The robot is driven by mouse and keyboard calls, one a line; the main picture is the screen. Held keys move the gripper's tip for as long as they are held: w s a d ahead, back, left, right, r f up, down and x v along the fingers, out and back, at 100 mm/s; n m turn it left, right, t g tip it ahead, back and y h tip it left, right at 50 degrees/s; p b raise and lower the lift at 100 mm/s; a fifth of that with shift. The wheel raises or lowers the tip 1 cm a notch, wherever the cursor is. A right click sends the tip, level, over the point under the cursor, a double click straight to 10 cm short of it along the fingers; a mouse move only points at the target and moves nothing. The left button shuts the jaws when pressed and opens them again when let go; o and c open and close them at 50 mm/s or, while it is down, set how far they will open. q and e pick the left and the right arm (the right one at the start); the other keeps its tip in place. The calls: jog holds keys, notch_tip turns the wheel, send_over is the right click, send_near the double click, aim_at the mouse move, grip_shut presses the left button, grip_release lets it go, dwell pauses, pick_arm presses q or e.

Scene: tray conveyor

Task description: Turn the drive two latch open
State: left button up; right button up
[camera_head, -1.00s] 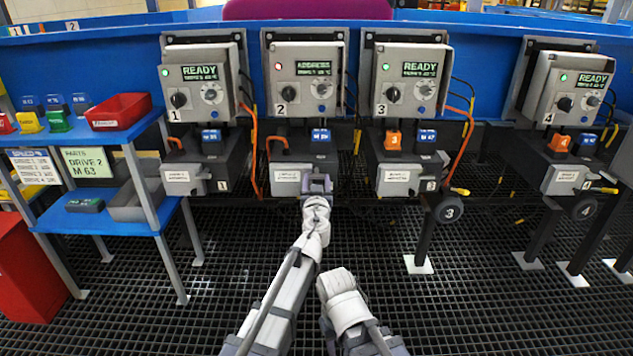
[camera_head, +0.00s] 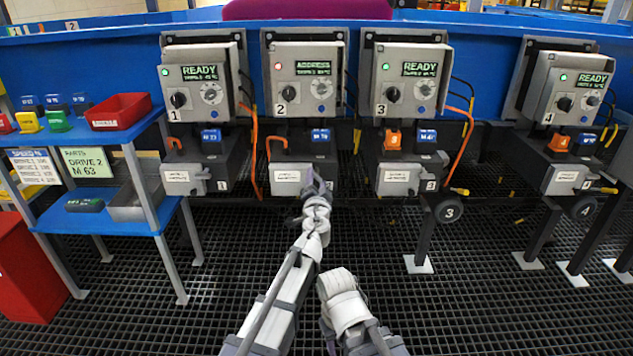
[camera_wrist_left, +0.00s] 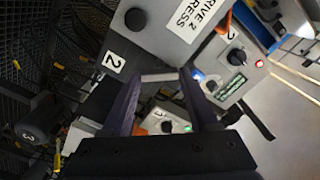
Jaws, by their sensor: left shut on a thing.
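Drive two's lower dark box (camera_head: 298,160) has a white label and a blue block marked M 70 on top. My left gripper (camera_head: 313,180) is at the right part of this box's front, tilted. In the left wrist view its two dark fingers (camera_wrist_left: 160,82) stand apart with a light grey bar, the drive two latch (camera_wrist_left: 160,77), between their tips. The head view hides the latch behind the gripper. The drive two panel (camera_head: 305,82) reads ADDRESS with a red light. My right arm shows low in the middle; its gripper is not visible.
Drive one's box (camera_head: 200,165) stands to the left and drive three's box (camera_head: 408,170) to the right. The blue shelf (camera_head: 110,220) stands left. The grating floor ahead is open.

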pick_arm(q)
jog(key=m, duration=0.4)
jog(key=shift+m, duration=1.8)
jog(key=o, duration=1.4)
jog(key=shift+s, duration=0.15)
jog(key=s, duration=0.7)
jog(key=shift+s, duration=0.3)
pick_arm(e)
jog(key=shift+s+d, duration=0.7)
jog(key=shift+s, duration=0.15)
pick_arm(q)
jog(key=shift+f, duration=0.1)
